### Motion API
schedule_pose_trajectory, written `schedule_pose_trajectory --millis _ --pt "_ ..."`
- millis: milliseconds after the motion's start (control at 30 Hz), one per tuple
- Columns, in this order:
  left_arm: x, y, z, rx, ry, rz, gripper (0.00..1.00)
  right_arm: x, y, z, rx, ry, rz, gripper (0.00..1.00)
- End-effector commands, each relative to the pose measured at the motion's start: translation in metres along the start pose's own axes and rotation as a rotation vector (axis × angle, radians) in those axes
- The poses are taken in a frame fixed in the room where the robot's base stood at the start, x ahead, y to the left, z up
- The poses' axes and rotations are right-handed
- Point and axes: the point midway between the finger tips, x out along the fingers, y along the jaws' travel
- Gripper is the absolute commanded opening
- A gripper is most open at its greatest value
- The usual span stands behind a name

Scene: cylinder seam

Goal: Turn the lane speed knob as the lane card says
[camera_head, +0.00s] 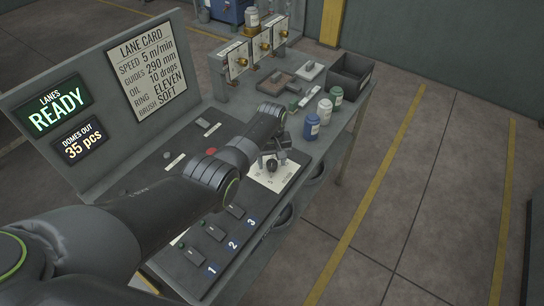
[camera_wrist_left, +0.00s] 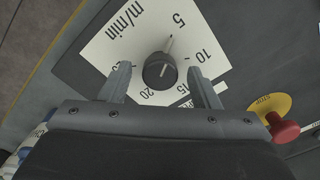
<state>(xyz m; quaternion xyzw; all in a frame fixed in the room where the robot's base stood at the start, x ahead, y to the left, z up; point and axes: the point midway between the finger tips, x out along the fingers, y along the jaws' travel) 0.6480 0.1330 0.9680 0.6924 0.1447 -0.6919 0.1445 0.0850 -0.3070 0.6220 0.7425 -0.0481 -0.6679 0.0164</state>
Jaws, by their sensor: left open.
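The lane speed knob (camera_wrist_left: 159,70) is black and round, on a white dial plate (camera_wrist_left: 100,52) marked m/min with 5, 10, 15 and 20. Its pale pointer is directed close to the 5. The knob also shows in the head view (camera_head: 271,165), below my left gripper (camera_head: 274,148). In the wrist view, the open fingers of my left gripper (camera_wrist_left: 160,75) stand on either side of the knob, with gaps to it. The lane card (camera_head: 145,66) reads SPEED 5 m/min, with further lines for guides, oil, ring and brush. My right gripper is out of view.
A red button on a yellow disc (camera_wrist_left: 270,105) lies right of the dial in the wrist view. Blue (camera_head: 311,127), white and green jars, a dark bin (camera_head: 350,76) and upright dial panels (camera_head: 237,62) stand farther back. Numbered switches (camera_head: 207,235) sit at the near end.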

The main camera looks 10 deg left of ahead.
Motion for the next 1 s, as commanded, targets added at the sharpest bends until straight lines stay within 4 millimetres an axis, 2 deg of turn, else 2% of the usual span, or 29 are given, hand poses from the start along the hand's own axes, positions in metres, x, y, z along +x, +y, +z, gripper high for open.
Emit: schedule_pose_trajectory --millis 167,367,667,1000 --pt "-0.009 0.001 0.0 0.001 0.002 0.002 0.56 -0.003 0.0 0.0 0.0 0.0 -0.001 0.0" --pt "-0.035 0.0 0.0 0.0 0.003 0.002 0.56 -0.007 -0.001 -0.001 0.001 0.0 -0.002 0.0" --pt "-0.085 0.001 -0.001 0.0 0.005 0.003 0.56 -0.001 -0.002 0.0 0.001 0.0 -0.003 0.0" --pt "-0.153 0.0 -0.001 0.0 0.004 0.001 0.56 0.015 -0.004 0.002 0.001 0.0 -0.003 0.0"
